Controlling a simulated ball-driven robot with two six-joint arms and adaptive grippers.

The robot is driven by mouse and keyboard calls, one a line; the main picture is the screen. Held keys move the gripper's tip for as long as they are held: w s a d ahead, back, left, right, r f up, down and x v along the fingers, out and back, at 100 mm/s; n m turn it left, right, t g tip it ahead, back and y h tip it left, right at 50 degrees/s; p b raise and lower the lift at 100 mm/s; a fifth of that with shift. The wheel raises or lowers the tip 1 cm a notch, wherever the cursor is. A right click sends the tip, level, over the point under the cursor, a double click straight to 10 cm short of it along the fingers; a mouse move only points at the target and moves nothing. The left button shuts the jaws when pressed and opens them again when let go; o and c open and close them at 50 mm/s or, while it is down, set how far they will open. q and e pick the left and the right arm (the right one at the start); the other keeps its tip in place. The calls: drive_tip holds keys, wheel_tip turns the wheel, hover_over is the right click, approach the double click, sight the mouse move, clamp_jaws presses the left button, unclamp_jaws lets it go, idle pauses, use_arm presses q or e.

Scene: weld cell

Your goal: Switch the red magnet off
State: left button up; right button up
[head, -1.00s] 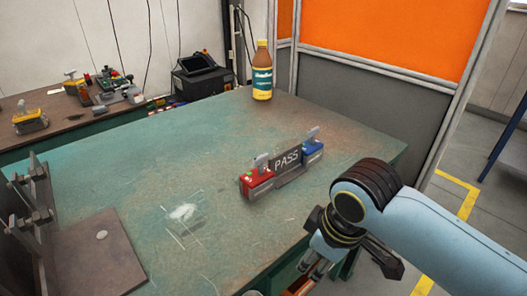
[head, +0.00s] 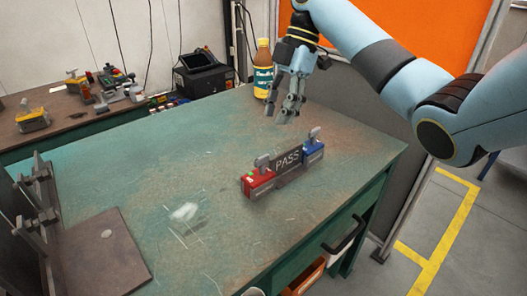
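The red magnet (head: 258,184) sits on the green-topped table at the left end of a dark plate marked PASS (head: 287,160). A grey lever or knob (head: 262,163) stands on top of it. The blue magnet (head: 313,151) is at the plate's right end, with a similar grey knob on top. My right gripper (head: 285,117) hangs above the table behind the magnets, fingers pointing down. Its fingers look apart, with nothing between them, and it touches neither magnet. My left gripper is out of view.
A bottle with a yellow cap (head: 263,70) stands at the table's back edge, close behind my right gripper. A dark bracket fixture (head: 38,215) and brown plate (head: 97,255) occupy the left. The table (head: 170,150) is clear between them and the magnets.

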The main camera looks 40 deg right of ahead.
sight(262, 157)
drive_tip(key=b+x, duration=0.7)
drive_tip(key=x, duration=0.3)
drive_tip(key=shift+a+f, duration=0.1)
drive_tip(key=shift+c, duration=0.3)
clamp_jaws()
